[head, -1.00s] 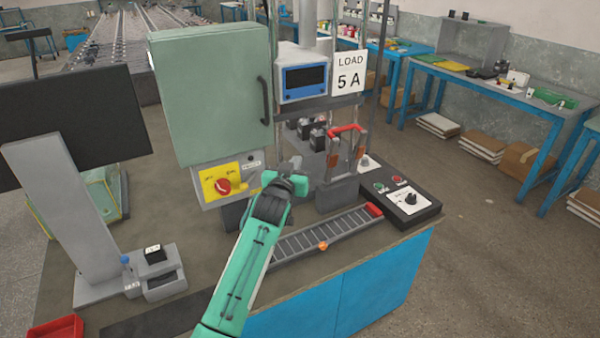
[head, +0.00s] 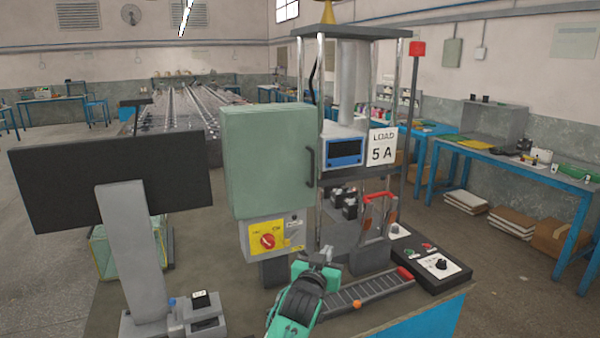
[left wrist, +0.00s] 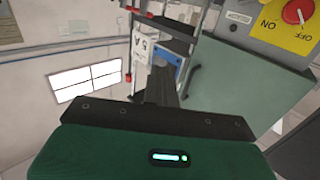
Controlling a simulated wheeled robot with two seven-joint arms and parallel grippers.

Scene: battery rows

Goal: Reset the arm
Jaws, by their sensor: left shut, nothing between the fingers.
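My left arm comes in at the bottom of the head view, and its left gripper (head: 318,262) is over the workbench in front of the switch box. In the left wrist view the dark fingers (left wrist: 162,85) are closed together with nothing between them. The green cabinet (head: 268,160) has a dark handle and stands behind the gripper. Below it is the yellow switch panel with a red knob (head: 267,241), which also shows in the left wrist view (left wrist: 297,11). My right gripper is in neither view.
A test stand with a "LOAD 5 A" sign (head: 382,147) and a red-handled clamp (head: 380,197) stands right of the cabinet. A control box (head: 438,264) and slide rail (head: 370,288) lie in front. A monitor (head: 110,185) stands left.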

